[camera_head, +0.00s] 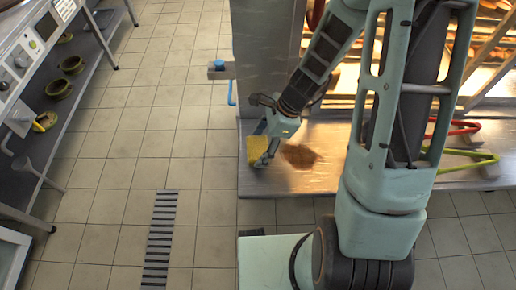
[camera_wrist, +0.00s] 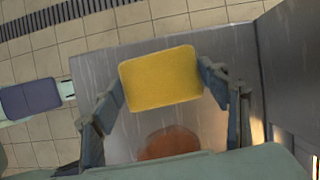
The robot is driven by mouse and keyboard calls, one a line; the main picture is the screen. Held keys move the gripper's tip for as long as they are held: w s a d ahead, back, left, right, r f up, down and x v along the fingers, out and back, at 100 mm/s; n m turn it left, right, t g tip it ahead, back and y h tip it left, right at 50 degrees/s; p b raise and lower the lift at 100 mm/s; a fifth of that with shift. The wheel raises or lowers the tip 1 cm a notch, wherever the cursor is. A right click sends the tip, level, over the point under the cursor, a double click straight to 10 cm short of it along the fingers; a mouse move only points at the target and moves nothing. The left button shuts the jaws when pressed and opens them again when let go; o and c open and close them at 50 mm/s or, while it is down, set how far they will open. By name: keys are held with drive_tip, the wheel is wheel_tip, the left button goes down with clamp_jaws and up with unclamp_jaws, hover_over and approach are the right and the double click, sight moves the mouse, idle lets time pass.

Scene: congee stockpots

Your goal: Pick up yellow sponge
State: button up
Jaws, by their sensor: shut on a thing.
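The yellow sponge (camera_head: 254,150) is a flat yellow block with rounded corners, near the left end of the metal counter (camera_head: 330,182) in the head view. In the wrist view the sponge (camera_wrist: 161,78) lies between the two fingers of my gripper (camera_wrist: 163,92), with a finger against its left and right sides. My gripper (camera_head: 262,158) is shut on it in the head view, where my fingers partly cover the sponge. I cannot tell whether the sponge touches the counter or is held just above it.
A brown round patch (camera_head: 299,155) lies on the counter beside my gripper. A metal panel (camera_head: 266,50) rises behind. A red handle (camera_head: 466,127) and a yellow-green handle (camera_head: 470,162) lie at the right. Shelves with several bowls (camera_head: 72,64) stand at the left, across open tiled floor.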

sight(255, 149)
drive_tip(key=shift+r, duration=0.1)
drive_tip(key=shift+r, duration=0.25)
drive_tip(key=r, duration=0.1)
drive_tip(key=r+p, duration=0.1)
drive_tip(key=r, duration=0.1)
drive_tip(key=shift+s+d+r+p, duration=0.15)
drive_tip(key=shift+d+r+p, duration=0.1)
drive_tip(key=shift+p, duration=0.1)
drive_tip(key=s+d+r+p, duration=0.3)
drive_tip(key=s+d+r, duration=0.5)
drive_tip(key=s+d, duration=0.1)
drive_tip(key=shift+s+r, duration=0.4)
drive_tip(key=shift+s, duration=0.1)
